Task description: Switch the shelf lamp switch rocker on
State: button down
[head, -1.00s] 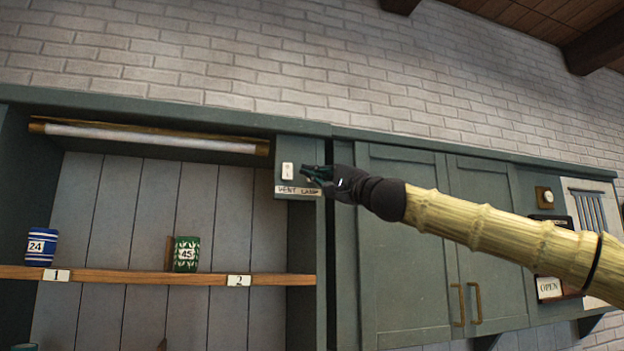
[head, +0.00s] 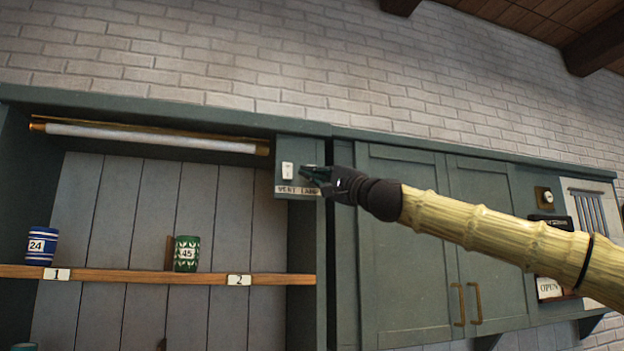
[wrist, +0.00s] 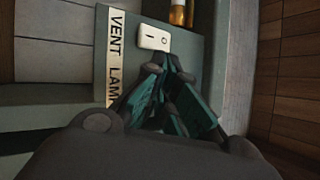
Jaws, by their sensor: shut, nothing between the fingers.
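The white rocker switch (head: 287,171) sits on the green cabinet panel left of my gripper in the head view. In the wrist view the rocker (wrist: 154,37) shows a line mark and a circle mark. A label (head: 298,191) under it reads "VENT LAMP". My gripper (head: 303,172) is shut and empty, its tips just right of the rocker in the head view. In the wrist view my gripper (wrist: 168,64) has its tips close to the rocker's circle end; I cannot tell whether they touch. The long tube lamp (head: 150,138) hangs under the cabinet top, white with brass ends.
A wooden shelf (head: 130,274) holds a blue striped mug (head: 41,246) and a green mug (head: 187,254). Closed green cabinet doors (head: 405,250) stand behind my arm. An OPEN sign (head: 549,289) hangs at the right. A brass piece (wrist: 178,14) shows beyond the switch in the wrist view.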

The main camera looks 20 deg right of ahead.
jog(key=shift+w, duration=0.15)
dwell(0.3)
jog(key=shift+s, duration=0.2)
jog(key=shift+s+r+b, duration=0.1)
jog(key=shift+s+b, duration=0.2)
jog(key=shift+s, duration=0.25)
jog(key=s, duration=0.5)
jog(key=shift+d+r, duration=0.1)
jog(key=shift+r, duration=0.25)
jog(key=shift+w, duration=0.1)
dwell(0.5)
